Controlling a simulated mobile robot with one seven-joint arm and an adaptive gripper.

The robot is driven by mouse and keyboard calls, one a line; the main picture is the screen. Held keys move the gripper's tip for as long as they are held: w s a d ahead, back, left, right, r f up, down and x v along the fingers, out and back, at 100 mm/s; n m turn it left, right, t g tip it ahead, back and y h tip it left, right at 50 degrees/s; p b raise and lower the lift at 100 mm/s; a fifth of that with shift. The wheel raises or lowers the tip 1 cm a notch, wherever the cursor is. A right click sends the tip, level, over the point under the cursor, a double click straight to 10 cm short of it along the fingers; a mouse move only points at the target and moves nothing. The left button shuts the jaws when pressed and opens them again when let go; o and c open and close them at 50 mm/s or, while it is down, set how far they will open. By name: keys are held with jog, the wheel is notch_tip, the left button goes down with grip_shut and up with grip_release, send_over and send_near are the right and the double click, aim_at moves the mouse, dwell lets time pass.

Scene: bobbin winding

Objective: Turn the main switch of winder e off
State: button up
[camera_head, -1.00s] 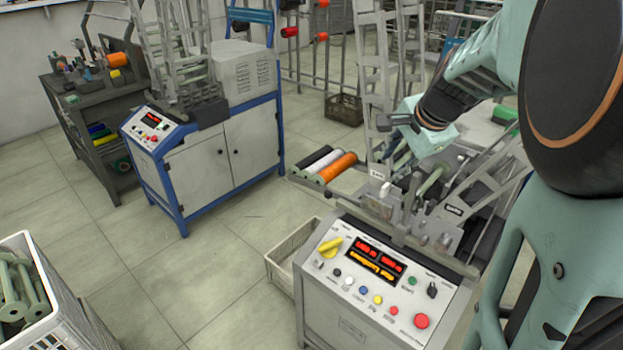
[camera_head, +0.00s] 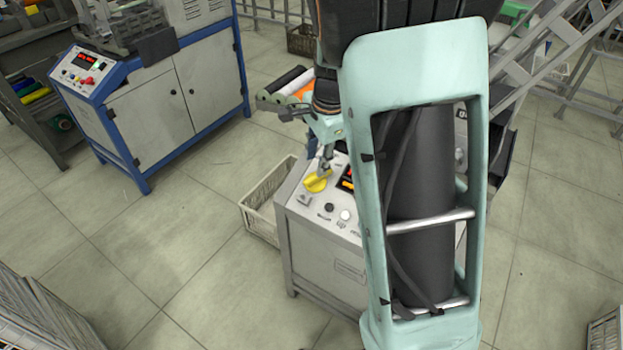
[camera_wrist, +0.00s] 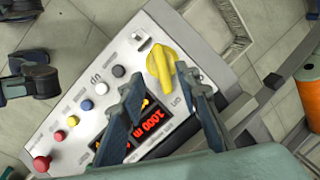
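The yellow rotary main switch (camera_head: 317,181) sits at the upper left of the light grey winder's control panel (camera_head: 320,207). It also shows in the wrist view (camera_wrist: 159,65), at the panel's upper end. My gripper (camera_head: 324,168) is just above the switch in the head view. In the wrist view my gripper (camera_wrist: 160,80) has its two fingers apart, with the switch between and just beyond the tips. Contact cannot be told. The lit red display (camera_wrist: 145,125) shows partly between the fingers. My arm hides the panel's right part in the head view. No winder letter is readable.
An orange spool (camera_wrist: 312,97) is at the right of the wrist view. A pale crate (camera_head: 268,208) stands left of the winder. A blue-framed winder (camera_head: 160,90) stands farther left, with clear floor between.

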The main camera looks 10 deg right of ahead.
aim_at(314, 176)
jog(key=b+x, duration=0.2)
jog(key=x, duration=0.6)
jog(key=shift+w, duration=0.1)
grip_shut()
